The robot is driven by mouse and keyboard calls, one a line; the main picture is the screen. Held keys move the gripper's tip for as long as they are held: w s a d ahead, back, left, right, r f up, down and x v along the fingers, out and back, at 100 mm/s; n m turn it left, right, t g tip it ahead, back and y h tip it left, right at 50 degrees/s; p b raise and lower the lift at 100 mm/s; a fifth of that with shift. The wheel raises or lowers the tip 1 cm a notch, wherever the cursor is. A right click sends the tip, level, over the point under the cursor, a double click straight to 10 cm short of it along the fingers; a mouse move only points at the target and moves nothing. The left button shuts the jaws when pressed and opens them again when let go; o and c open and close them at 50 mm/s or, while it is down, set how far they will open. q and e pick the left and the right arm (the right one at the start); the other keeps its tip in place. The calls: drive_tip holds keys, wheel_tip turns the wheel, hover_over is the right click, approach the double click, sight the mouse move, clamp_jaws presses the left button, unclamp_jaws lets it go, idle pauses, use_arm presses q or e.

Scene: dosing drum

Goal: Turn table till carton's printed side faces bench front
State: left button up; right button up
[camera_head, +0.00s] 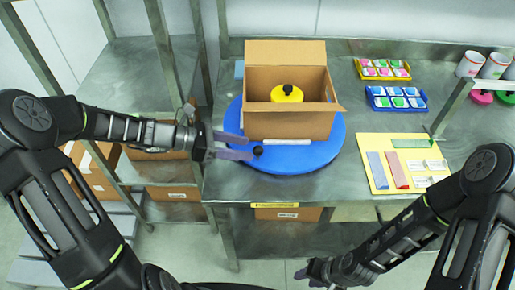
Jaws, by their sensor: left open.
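An open brown carton (288,125) stands upright on a round blue turntable (330,150) on the steel bench. The carton's visible front face is plain, and I see no print on it; its other outer sides are hidden. A yellow object with a black knob (287,94) sits inside the carton. A small black knob (258,151) stands at the turntable's left front edge. My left gripper (248,148) is open, with its fingertips right at this knob; I cannot tell whether they touch it. My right gripper (308,271) is low in front of the bench, away from the turntable, its fingers unclear.
A yellow board (375,178) with coloured strips lies right of the turntable. A yellow tray (383,69) and a blue tray (396,98) of small packs stand behind it, with white cups (470,64) at far right. Metal shelving posts (163,60) rise near my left arm.

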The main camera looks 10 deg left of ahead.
sight(257, 150)
use_arm(q)
drive_tip(key=x, duration=0.5)
drive_tip(key=shift+w+d, duration=0.1)
drive_tip(key=shift+d, duration=0.05)
clamp_jaws()
idle(0.4)
idle(0.9)
